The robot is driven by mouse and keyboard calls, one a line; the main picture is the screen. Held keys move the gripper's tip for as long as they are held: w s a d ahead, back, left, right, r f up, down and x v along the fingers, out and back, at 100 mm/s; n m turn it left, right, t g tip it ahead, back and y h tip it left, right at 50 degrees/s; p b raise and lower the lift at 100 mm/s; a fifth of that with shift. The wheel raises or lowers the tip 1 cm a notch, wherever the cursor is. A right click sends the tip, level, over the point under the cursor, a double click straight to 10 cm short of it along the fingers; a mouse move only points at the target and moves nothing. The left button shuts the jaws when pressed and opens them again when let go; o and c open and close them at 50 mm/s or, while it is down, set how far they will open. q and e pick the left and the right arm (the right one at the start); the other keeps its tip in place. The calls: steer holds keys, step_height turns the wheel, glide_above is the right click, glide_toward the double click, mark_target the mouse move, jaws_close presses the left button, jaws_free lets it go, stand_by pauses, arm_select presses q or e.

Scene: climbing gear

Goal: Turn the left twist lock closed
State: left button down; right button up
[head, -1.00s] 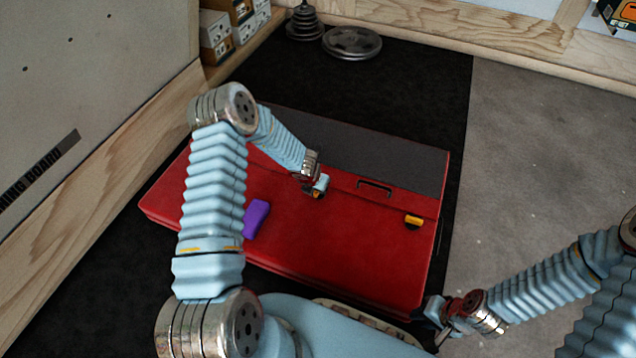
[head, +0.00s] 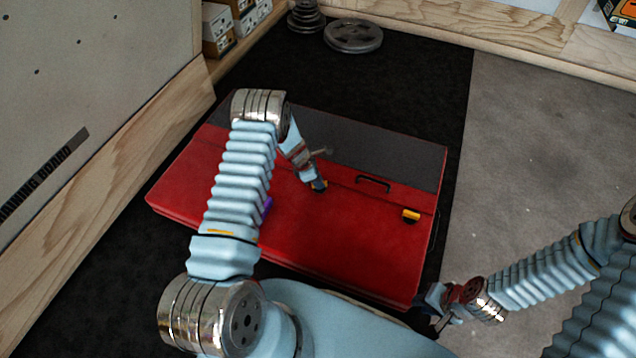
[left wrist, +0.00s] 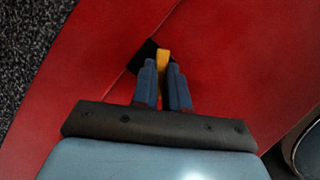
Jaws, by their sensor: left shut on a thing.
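The red case (head: 330,245) lies on the black mat with its dark grey panel on the far side. The left twist lock (head: 323,188) sits on the case left of the black handle (head: 373,184), mostly covered by my gripper. In the left wrist view its yellow knob (left wrist: 163,60) stands between the fingers, over a black base (left wrist: 142,56) set at a slant to it. My left gripper (head: 317,184) is shut on this knob; it also shows in the left wrist view (left wrist: 164,84). My right gripper (head: 434,304) is beside the case's near right corner, its jaws too small to judge.
The right twist lock (head: 411,215), yellow on black, is on the case's right part. A purple thing (head: 267,207) on the case is mostly behind my left arm. Weight plates (head: 353,36) lie at the back. Grey floor (head: 545,150) at right is clear.

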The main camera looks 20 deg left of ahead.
arm_select(q)
steer(key=m+b, duration=0.1)
steer(key=m+g+b, duration=0.1)
steer(key=m+b, duration=0.1)
steer(key=m, duration=0.1)
steer(key=shift+w+a+f+h+b, duration=0.1)
steer(key=shift+f+h+b, duration=0.15)
steer(key=shift+h+b, duration=0.05)
steer(key=shift+r+m+g+b, duration=0.1)
steer(key=shift+m+g+b, duration=0.6)
steer(key=shift+m, duration=0.4)
steer(key=c, duration=1.1)
jaws_free()
steer(key=shift+r, duration=0.1)
steer(key=shift+c, duration=0.2)
steer(key=shift+r, duration=0.1)
steer(key=p+v, duration=0.2)
steer(key=v, duration=1.1)
steer(key=shift+a+r, duration=0.25)
